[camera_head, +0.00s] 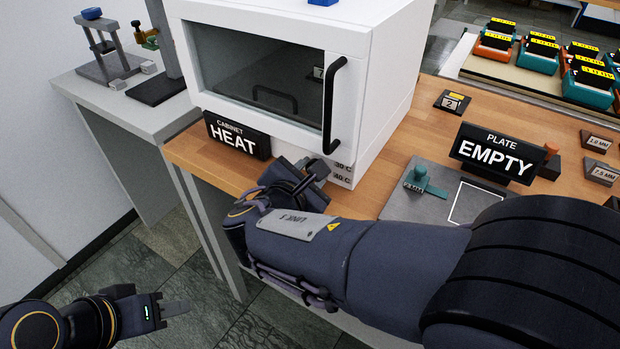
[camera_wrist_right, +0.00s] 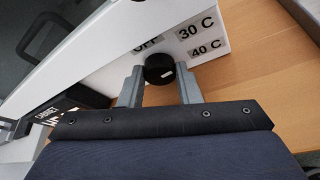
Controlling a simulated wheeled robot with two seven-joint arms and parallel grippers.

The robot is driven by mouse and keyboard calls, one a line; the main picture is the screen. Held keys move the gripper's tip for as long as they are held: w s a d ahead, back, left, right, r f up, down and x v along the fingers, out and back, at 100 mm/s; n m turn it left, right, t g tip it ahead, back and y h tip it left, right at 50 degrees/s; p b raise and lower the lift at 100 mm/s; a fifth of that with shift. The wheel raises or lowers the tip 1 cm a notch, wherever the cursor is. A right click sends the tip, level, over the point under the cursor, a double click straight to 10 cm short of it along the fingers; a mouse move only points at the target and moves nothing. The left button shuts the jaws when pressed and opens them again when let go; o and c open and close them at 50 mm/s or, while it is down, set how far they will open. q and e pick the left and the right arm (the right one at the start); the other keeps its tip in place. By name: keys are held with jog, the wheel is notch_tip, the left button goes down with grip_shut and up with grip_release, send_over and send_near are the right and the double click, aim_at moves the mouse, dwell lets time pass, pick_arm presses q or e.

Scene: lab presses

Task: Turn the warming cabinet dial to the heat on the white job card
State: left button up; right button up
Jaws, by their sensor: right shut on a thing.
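The white warming cabinet (camera_head: 352,40) has a dark window and a black handle. Its black dial (camera_wrist_right: 158,66) shows in the right wrist view, with a small pale mark toward its lower right. Labels around it read OFF (camera_wrist_right: 147,46), 30 C (camera_wrist_right: 197,28) and 40 C (camera_wrist_right: 206,48). My right gripper (camera_wrist_right: 160,82) has one finger on each side of the dial and is shut on it. In the head view my right gripper (camera_head: 303,178) largely hides the dial. My left gripper (camera_head: 172,309) hangs low at the left, away from the cabinet. I cannot make out a white job card.
A CABINET HEAT sign (camera_head: 237,135) stands at the cabinet's front left. A PLATE EMPTY sign (camera_head: 495,152) and a small teal-handled tool (camera_head: 420,178) are to the right. A tray of orange and teal items (camera_head: 540,56) is at the back right.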

dwell(0.3)
jog(key=o, duration=1)
jog(key=shift+c, duration=0.2)
jog(key=shift+s, duration=0.1)
jog(key=p+v, duration=0.1)
jog(key=v, duration=0.6)
jog(key=shift+s, duration=0.35)
jog(key=shift+a+r, duration=0.15)
